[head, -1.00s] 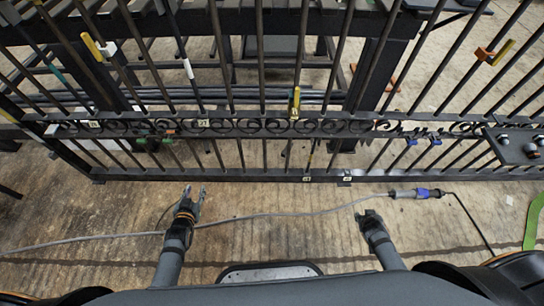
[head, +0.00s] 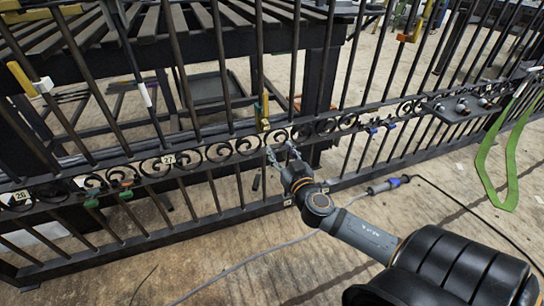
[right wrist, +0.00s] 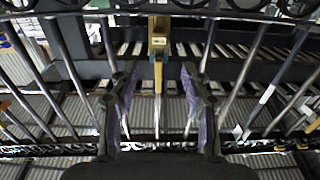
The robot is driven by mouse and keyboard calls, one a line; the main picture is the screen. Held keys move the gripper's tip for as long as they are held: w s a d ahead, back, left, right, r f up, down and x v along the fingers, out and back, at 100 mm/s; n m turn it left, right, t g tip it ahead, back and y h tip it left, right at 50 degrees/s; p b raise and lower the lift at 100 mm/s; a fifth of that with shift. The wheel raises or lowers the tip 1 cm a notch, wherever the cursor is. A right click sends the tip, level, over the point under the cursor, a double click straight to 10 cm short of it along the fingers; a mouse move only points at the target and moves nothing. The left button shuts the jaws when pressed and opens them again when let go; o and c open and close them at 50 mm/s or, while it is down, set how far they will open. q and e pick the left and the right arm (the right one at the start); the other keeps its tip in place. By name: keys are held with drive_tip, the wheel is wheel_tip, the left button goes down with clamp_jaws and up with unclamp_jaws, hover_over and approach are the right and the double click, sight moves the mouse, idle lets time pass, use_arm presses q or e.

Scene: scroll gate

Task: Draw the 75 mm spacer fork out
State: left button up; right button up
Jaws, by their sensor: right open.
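A narrow yellow piece (head: 265,110), perhaps the spacer fork, stands upright on the gate just above the scroll band; no size mark is readable on it. In the right wrist view a yellow piece (right wrist: 158,45) hangs in the upper middle, ahead of the open jaws. My right gripper (head: 282,152) is open, with its fingertips at the lower edge of the scroll band, below and slightly right of the yellow piece. The right wrist view shows its purple-padded fingers (right wrist: 159,75) apart with nothing gripped between them. My left gripper is out of view.
The black gate's scroll band (head: 218,150) and upright bars surround the gripper. Green clips (head: 125,194) and blue clips (head: 373,130) sit along the band. A plate with knobs (head: 462,107) is at right.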

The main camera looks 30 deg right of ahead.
sight(267, 128)
drive_tip(key=x, duration=1.4)
drive_tip(key=shift+d+f, duration=0.1)
drive_tip(key=shift+d, duration=0.05)
clamp_jaws()
drive_tip(key=shift+b, duration=0.3)
drive_tip(key=shift+s, duration=0.15)
drive_tip(key=shift+b+v, duration=0.35)
drive_tip(key=shift+v, duration=1.6)
drive_tip(key=shift+s, duration=0.3)
drive_tip(key=shift+s, duration=0.1)
